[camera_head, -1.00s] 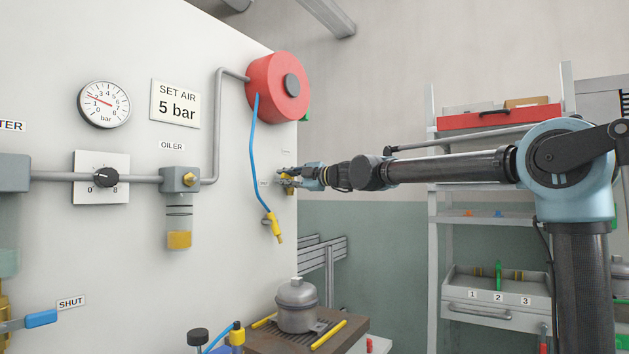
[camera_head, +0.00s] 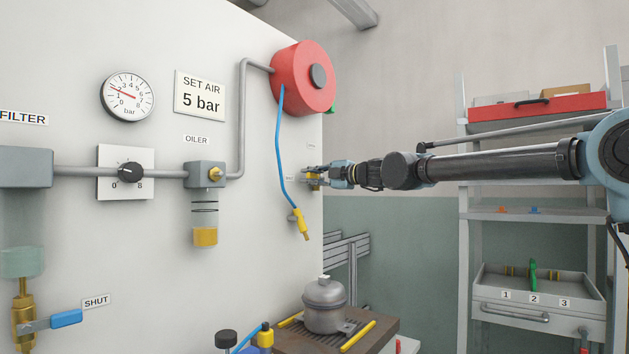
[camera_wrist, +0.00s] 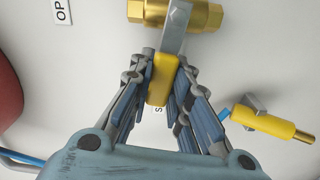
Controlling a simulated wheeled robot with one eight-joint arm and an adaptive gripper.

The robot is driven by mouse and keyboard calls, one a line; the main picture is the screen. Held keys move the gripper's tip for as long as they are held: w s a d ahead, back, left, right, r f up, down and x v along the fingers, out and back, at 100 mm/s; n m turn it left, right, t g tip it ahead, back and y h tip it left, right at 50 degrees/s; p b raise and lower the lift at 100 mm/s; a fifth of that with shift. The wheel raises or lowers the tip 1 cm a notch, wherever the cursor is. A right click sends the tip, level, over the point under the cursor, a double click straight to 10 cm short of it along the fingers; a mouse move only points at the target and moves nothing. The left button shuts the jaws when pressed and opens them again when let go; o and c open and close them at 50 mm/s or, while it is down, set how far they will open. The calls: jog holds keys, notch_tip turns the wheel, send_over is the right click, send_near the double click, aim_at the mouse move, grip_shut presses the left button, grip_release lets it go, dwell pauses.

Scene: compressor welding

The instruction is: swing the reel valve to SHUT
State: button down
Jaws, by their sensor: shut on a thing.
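The reel valve has a brass body (camera_wrist: 200,14) at the top of the wrist view and a grey lever with a yellow grip (camera_wrist: 161,80). My gripper (camera_wrist: 163,84) is shut on the yellow grip, with its fingers on both sides. The lever points down in the wrist view, across the line of the brass body. An "OP" label (camera_wrist: 62,11) shows at upper left, cut by the frame edge. A label beginning with "S" (camera_wrist: 158,109) is mostly hidden behind the grip. In the head view my gripper (camera_head: 315,174) is small at the panel's right edge.
A red hose reel (camera_head: 300,82) is above the valve, with a blue hose (camera_head: 281,150) and yellow nozzle (camera_head: 301,224) hanging to the left. A shelf rack (camera_head: 540,212) is at the right.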

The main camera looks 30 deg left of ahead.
jog(key=c, duration=1.5)
grip_release()
jog(key=shift+w+d, duration=0.15)
jog(key=d, duration=1.2)
jog(key=shift+s, duration=0.4)
